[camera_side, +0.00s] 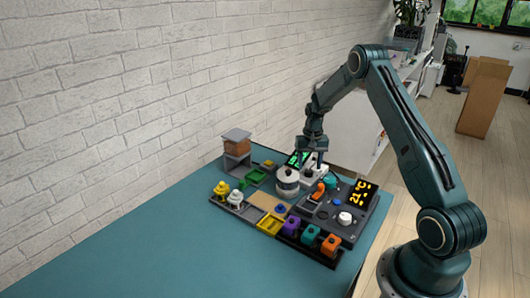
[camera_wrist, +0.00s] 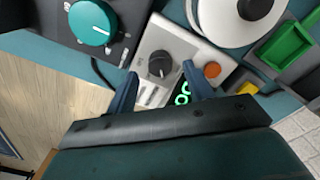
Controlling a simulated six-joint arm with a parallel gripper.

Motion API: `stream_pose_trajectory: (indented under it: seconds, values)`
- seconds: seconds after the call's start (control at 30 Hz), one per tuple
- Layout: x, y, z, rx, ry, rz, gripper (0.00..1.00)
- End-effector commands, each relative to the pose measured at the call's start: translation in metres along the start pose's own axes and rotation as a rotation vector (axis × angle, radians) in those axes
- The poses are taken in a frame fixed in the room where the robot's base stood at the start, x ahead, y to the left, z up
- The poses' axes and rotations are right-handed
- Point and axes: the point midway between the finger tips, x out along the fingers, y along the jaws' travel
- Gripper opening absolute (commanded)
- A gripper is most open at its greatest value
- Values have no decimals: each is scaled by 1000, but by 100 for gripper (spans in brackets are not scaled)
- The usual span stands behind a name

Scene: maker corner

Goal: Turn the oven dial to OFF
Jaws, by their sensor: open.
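My gripper (camera_wrist: 160,72) is open, its two fingers apart. In the wrist view a black dial (camera_wrist: 159,63) with a pale pointer line sits on a light grey box between the fingertips; I cannot tell whether they touch it. The box has an orange button (camera_wrist: 212,70) and a green lit display (camera_wrist: 183,94), partly hidden by a finger. A teal dial (camera_wrist: 92,22) with a white line is on the dark panel to the left. No label that I can read says which dial is the oven's. In the side view my gripper (camera_side: 318,161) is low over the white-grey box (camera_side: 315,177).
The dark panel (camera_side: 352,232) carries an orange "21°C" display (camera_side: 363,193), a white knob (camera_side: 345,217) and an orange lever (camera_side: 318,190). A round white device (camera_side: 287,182) stands close left of my gripper. Coloured parts sit in trays in front. The table's left is clear.

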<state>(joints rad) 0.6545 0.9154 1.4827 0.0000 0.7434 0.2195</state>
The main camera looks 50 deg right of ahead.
Motion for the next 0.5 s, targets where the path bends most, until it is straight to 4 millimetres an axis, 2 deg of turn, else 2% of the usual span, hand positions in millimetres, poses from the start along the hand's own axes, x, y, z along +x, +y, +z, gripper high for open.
stream_pose_trajectory:
  seconds: [0.2, 0.5]
  values:
    - [19, 0, 0, 0, -1, 0, 52]
    - [24, 0, 0, 0, 0, 0, 52]
